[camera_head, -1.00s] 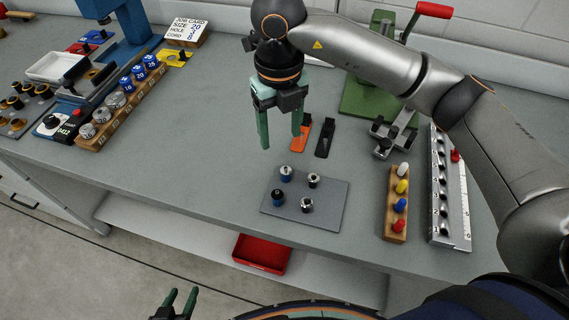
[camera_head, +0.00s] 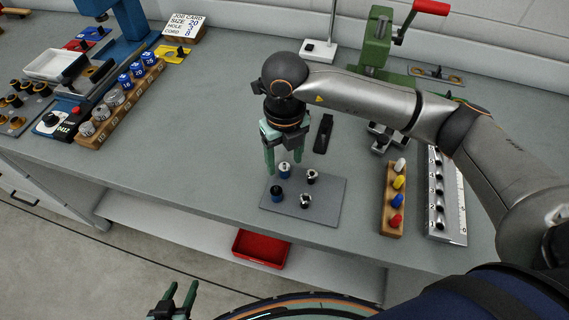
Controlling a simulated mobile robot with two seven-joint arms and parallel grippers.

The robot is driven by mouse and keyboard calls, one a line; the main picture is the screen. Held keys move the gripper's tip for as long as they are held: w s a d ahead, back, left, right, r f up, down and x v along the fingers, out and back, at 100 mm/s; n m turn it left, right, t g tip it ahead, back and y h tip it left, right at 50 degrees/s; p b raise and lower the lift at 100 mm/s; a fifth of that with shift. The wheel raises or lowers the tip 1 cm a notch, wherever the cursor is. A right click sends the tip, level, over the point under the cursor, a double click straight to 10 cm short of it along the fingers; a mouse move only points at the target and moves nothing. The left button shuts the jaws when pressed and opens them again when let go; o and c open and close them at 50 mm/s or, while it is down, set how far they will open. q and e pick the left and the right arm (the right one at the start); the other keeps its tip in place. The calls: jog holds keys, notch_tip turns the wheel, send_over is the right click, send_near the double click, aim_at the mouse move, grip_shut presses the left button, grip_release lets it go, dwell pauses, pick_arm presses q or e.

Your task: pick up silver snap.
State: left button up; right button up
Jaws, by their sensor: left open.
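Several small snap pieces stand on a grey mat (camera_head: 333,205). Two have silver tops with dark parts: one at the back right (camera_head: 312,176) and one at the front right (camera_head: 305,201). A blue piece with a silver top (camera_head: 285,171) stands at the back left, and a dark blue piece (camera_head: 277,194) at the front left. My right gripper (camera_head: 283,162) points down, open and empty, over the mat's back left edge, its fingertips around the back-left piece in the picture. Whether they touch it I cannot tell. My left gripper (camera_head: 174,299) is open and empty, low in front of the bench.
A wooden rack (camera_head: 392,215) of coloured pegs and a numbered metal rail (camera_head: 441,205) stand right of the mat. A block of silver and blue cylinders (camera_head: 120,105) is at the left. A black tool (camera_head: 323,134) lies behind the mat. The bench left of the mat is clear.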

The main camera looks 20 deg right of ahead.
grip_shut()
dwell(0.4)
jog(key=shift+r, duration=0.1)
